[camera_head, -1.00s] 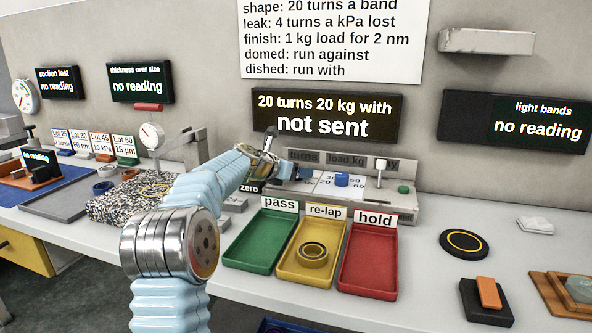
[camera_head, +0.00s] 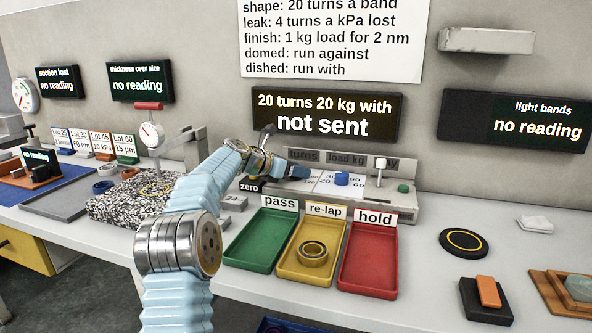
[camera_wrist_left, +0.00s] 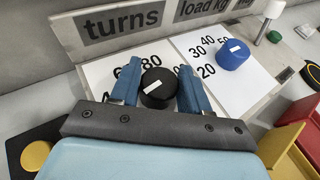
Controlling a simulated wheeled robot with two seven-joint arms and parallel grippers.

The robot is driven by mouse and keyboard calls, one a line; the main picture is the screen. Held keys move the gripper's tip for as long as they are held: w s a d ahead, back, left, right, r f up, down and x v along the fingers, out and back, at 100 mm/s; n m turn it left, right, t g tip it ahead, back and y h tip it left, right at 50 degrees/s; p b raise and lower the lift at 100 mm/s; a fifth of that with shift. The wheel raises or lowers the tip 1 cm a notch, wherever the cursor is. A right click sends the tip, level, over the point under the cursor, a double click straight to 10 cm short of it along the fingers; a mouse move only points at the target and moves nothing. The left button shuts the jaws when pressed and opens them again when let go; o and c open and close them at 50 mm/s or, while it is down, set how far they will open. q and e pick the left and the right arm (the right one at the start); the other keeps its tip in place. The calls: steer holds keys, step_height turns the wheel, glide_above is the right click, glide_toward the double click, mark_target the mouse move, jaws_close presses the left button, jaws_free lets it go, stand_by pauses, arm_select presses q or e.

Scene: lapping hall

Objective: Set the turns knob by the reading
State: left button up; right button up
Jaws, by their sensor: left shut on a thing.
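The black turns knob (camera_wrist_left: 158,92), with a white mark, sits on a white numbered dial plate (camera_wrist_left: 108,84) in the left wrist view. The numbers 80 and 20 show near it. My left gripper (camera_wrist_left: 160,90) is shut on this knob, one blue finger on each side. In the head view my left gripper (camera_head: 291,170) is at the left of the control panel (camera_head: 392,203) and hides the knob. The display (camera_head: 325,116) reads "20 turns 20 kg with" and "not sent". My right gripper is not in view.
A blue load knob (camera_head: 342,180), a white-topped lever (camera_head: 381,165) and a green button (camera_head: 403,189) are to the right on the panel. Green (camera_head: 240,259), yellow (camera_head: 285,271) and red (camera_head: 382,287) trays stand in front. A rule sheet (camera_head: 300,66) hangs above.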

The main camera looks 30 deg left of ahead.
arm_select(q)
steer(key=shift+m+g+h, duration=0.4)
steer(key=shift+m+h, duration=0.6)
steer(key=o, duration=1)
steer(key=v, duration=1.3)
steer(key=shift+s+a+r, duration=0.2)
steer(key=shift+s+a, duration=0.05)
steer(key=shift+s, duration=0.05)
